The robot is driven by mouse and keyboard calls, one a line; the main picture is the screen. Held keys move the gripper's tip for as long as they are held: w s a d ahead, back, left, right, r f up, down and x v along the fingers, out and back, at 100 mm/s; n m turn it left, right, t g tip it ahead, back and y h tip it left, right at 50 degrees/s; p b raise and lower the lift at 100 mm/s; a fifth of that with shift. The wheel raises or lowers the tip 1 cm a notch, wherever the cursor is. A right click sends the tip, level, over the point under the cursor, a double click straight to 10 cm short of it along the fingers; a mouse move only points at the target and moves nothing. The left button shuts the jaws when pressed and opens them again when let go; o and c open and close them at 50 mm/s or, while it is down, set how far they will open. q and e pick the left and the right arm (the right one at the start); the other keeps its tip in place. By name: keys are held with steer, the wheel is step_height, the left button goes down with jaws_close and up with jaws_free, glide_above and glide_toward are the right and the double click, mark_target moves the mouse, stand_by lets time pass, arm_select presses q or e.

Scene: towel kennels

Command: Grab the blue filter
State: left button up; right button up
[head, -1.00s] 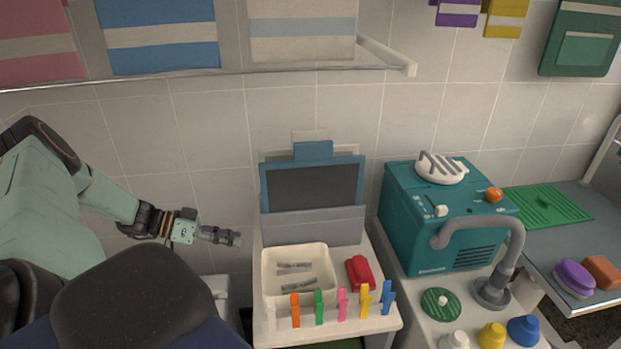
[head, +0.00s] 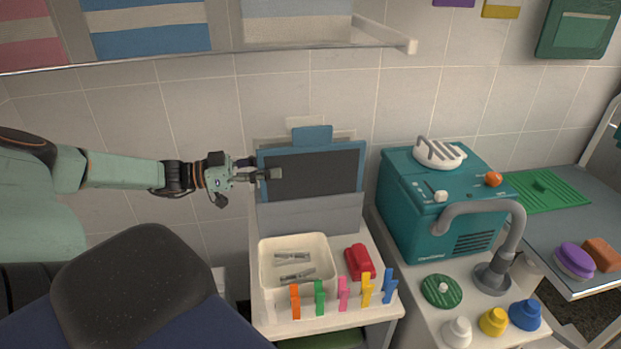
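The blue filter (head: 260,188) is a flat upright panel with a blue frame, a dark grey middle and a blue tab on top. It stands behind a grey slot-like front at the back of the white cart. My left gripper (head: 262,168) is at the filter's left edge, with its fingers apart. One finger overlaps the dark panel in the picture; the other ends at the frame's edge, its tip perhaps hidden behind it. I cannot tell whether either finger touches the frame. My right gripper is not in view.
Below the filter are a white tray (head: 264,262) with grey clips, a red object (head: 359,262) and several coloured clips. A teal machine (head: 408,215) stands to the right, with a grey bent pipe (head: 513,235) before it. A towel shelf (head: 385,38) hangs above.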

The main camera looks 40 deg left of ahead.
mark_target(289, 167)
arm_select(q)
steer(key=b+x, duration=0.3)
steer(key=x, duration=0.1)
steer(key=shift+d+f, duration=0.1)
steer(key=shift+d, duration=0.25)
steer(key=shift+w+d, duration=0.2)
steer(key=shift+d, duration=0.05)
steer(key=shift+a, duration=0.1)
steer(key=shift+c, duration=0.3)
steer(key=c, duration=0.3)
jaws_close()
